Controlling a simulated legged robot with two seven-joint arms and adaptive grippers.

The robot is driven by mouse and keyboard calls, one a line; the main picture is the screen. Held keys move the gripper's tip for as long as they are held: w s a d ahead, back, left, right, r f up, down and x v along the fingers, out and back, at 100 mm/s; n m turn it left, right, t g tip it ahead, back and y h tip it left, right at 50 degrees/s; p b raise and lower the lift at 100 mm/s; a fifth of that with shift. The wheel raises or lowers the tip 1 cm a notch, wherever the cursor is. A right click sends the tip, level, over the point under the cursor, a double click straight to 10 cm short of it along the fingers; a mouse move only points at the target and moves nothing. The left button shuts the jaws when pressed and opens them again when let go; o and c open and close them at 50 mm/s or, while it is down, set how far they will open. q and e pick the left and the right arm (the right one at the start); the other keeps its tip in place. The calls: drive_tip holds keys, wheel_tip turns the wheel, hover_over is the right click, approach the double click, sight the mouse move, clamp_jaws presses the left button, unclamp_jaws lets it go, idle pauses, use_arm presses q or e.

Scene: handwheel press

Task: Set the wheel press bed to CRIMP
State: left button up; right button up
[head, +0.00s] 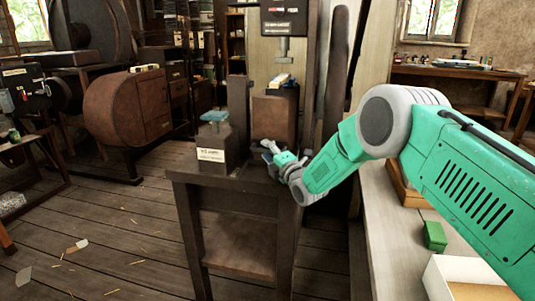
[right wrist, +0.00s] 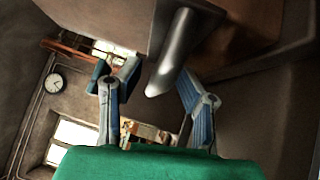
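The press stands in the middle of the head view, with a dark labelled head (head: 284,20) above a short grey ram (head: 283,50). Below the ram is a brown bed block (head: 275,118) with a small pale and yellow piece (head: 281,81) on top. My right gripper (head: 270,150) is at the front of the block, low above the stand. In the right wrist view my right gripper (right wrist: 158,88) has its blue fingers spread, with a silver handle (right wrist: 172,55) reaching between them. No finger clearly touches it. The CRIMP mark cannot be read. My left gripper is not in view.
A dark box (head: 212,153) with white labels and a teal top stands left of the gripper on the dark stand (head: 228,182). A pale bench (head: 385,235) with a green box (head: 434,236) lies at right. The wooden floor at left is mostly free.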

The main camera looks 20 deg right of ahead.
drive_tip(key=shift+s, duration=0.1)
drive_tip(key=v, duration=1.1)
drive_tip(key=shift+s+f, duration=0.25)
drive_tip(key=shift+s, duration=0.05)
drive_tip(key=shift+d, duration=0.15)
